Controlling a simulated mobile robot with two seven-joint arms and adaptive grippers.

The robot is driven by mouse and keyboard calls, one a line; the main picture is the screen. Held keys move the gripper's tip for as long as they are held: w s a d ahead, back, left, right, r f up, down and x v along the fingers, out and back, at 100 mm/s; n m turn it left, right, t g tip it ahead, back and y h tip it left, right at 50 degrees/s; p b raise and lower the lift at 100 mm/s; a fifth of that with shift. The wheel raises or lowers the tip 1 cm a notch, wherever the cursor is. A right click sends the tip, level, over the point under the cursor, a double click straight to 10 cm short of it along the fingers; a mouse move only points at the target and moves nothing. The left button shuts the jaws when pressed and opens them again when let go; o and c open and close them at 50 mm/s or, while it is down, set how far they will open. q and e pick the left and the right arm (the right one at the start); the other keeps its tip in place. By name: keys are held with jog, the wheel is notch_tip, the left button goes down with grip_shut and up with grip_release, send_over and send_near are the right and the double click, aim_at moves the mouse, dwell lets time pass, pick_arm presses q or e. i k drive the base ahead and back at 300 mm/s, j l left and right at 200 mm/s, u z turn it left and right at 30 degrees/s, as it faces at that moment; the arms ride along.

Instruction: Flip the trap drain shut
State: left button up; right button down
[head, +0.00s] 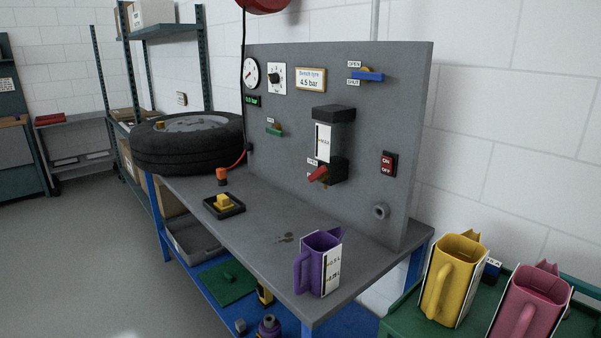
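A trap with a clear, labelled body (323,143) between dark end blocks is mounted on the upright grey panel (410,100). At its foot sits a small red lever (318,174), which looks like the trap drain. The lever sticks out to the lower left, slightly tilted. Two small white labels are beside it, too small to read, so I cannot tell whether it stands at open or shut. Neither of my grippers is in view.
A blue lever (368,76) with open and shut labels, a green lever (274,132) and a red on/off switch (388,163) share the panel. A purple jug (318,262) stands at the bench's front right. A tyre (188,150) lies at left. Yellow (452,278) and pink (528,305) jugs stand right.

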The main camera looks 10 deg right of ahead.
aim_at(317, 175)
jog(key=i+j+z, duration=0.1)
jog(key=i+j, duration=0.5)
jog(key=i+j+z, duration=0.1)
jog(key=i+j, duration=0.45)
jog(key=j, duration=0.25)
